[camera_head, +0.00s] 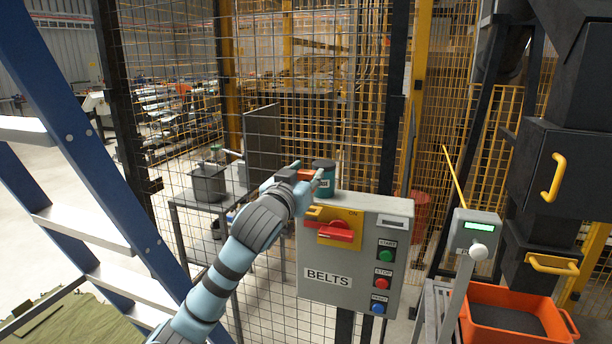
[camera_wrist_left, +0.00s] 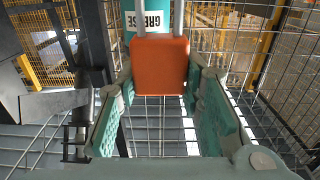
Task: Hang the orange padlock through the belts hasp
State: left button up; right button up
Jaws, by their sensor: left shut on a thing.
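The orange padlock (camera_wrist_left: 160,62) is between the fingers of my left gripper (camera_wrist_left: 160,90) in the left wrist view, its grey shackle pointing up in that picture. In the head view my left gripper (camera_head: 310,178) is shut on the padlock (camera_head: 305,174), above the upper left of the grey belts box (camera_head: 325,281). The box has a yellow plate (camera_head: 352,216) with a red switch handle (camera_head: 336,234). A small yellow tab (camera_head: 313,211), perhaps the hasp, juts from the plate's left side below the gripper. The padlock is apart from it. My right gripper is not in view.
A teal grease can (camera_head: 325,187) stands right by the gripper, at the back of the box; it also shows in the wrist view (camera_wrist_left: 147,18). Wire mesh fence (camera_head: 180,120) is behind. A lever box (camera_head: 474,233) and an orange tub (camera_head: 515,295) are right.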

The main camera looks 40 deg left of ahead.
pick_arm(q)
jog(key=shift+f+b, duration=1.65)
jog(key=shift+f, duration=0.7)
jog(key=o, duration=1.3)
jog(key=shift+s, duration=0.1)
jog(key=v, duration=0.7)
jog(key=shift+s+d, duration=0.1)
jog(key=shift+s, duration=0.1)
